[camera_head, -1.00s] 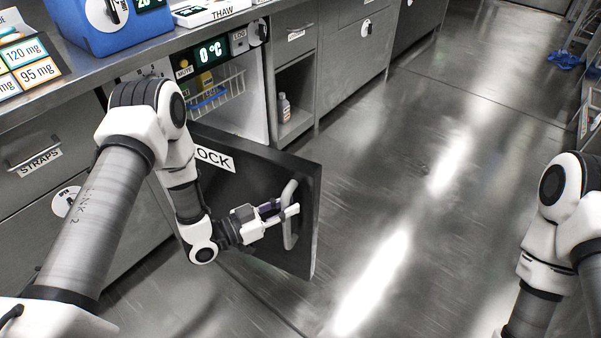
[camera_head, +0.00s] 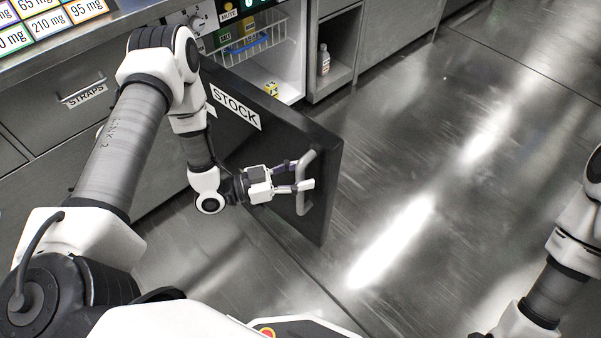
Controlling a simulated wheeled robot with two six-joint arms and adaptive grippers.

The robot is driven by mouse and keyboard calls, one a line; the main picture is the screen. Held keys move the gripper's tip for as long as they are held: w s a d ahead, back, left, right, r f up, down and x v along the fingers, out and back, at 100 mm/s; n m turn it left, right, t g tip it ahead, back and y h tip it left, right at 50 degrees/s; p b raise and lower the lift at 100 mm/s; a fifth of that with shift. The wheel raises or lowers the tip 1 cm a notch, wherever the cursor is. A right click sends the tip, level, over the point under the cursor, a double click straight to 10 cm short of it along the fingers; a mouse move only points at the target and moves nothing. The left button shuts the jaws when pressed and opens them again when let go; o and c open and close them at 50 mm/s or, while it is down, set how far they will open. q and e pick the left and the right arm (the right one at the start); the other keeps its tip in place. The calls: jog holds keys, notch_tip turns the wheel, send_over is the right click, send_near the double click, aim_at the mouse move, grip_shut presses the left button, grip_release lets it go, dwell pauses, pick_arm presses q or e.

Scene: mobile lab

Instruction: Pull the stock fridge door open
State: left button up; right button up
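The stock fridge door (camera_head: 265,150), a dark panel with a white STOCK label (camera_head: 236,106), stands swung wide open out over the floor. Its pale bar handle (camera_head: 302,205) is near the door's free edge. My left gripper (camera_head: 304,174) is at the handle, its fingers spread apart. One finger overlaps the bar in the picture; I cannot tell whether either touches it. The fridge interior (camera_head: 289,50) shows behind the door, with a wire basket (camera_head: 250,45) and a small yellow box (camera_head: 271,89). My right gripper is out of view; part of its arm shows at the right edge.
A steel counter with drawers (camera_head: 60,90) runs along the left. An open cubby (camera_head: 335,65) holding a bottle (camera_head: 323,60) is right of the fridge. The shiny floor (camera_head: 430,170) right of the door is clear.

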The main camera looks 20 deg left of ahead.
pick_arm(q)
jog(key=v, duration=1.2)
